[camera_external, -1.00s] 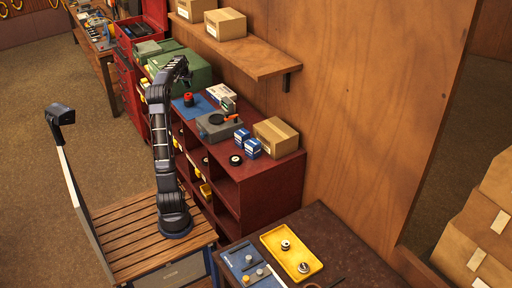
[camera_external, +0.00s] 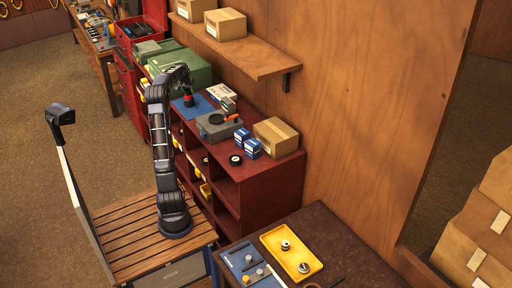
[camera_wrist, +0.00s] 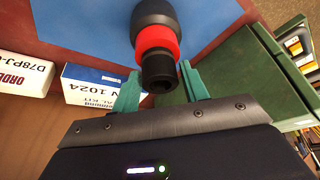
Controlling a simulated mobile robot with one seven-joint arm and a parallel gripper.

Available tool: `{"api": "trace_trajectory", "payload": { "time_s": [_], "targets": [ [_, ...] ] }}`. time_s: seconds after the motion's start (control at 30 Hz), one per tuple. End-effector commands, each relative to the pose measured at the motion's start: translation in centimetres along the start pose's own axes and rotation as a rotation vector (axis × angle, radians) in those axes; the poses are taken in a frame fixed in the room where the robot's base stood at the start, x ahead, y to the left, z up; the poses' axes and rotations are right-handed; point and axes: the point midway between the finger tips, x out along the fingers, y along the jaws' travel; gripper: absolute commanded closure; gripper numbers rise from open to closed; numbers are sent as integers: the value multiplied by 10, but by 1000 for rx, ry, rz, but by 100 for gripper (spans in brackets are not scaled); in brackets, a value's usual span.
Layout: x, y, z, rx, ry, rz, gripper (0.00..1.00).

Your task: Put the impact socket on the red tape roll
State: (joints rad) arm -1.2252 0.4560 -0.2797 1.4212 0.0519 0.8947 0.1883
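A black stepped cylinder with a red band, apparently the impact socket (camera_wrist: 158,68), stands on the blue mat (camera_wrist: 85,20). Its narrower open end faces my wrist camera. In the external view it is a small red and black shape (camera_external: 189,101) below my gripper (camera_external: 187,92). In the wrist view, the teal fingers of my gripper (camera_wrist: 160,78) are apart, one on each side of the narrow black end. They look open, with little or no gap to it. I cannot make out a separate red tape roll; whether the red band is one is unclear.
White and blue boxes (camera_wrist: 92,88) lie left of the fingers in the wrist view, and a green case (camera_wrist: 245,75) is close on the right. A grey case (camera_external: 218,126) and blue boxes (camera_external: 252,149) stand on the red cabinet (camera_external: 262,187). A shelf (camera_external: 250,58) hangs above.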

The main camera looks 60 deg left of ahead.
Motion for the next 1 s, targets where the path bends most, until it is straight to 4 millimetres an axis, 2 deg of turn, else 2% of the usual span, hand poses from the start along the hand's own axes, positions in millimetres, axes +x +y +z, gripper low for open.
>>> {"api": "trace_trajectory", "payload": {
  "time_s": [0.33, 0.47, 0.57, 1.0],
  "targets": [
    [-1, 0, 0, -1, 1, 0, 43],
    [-8, -1, -2, -1, 2, -1, 43],
    [-21, 0, -2, 0, 2, -1, 43],
    [-102, -1, -1, -1, 3, -2, 43]
  ]
}}
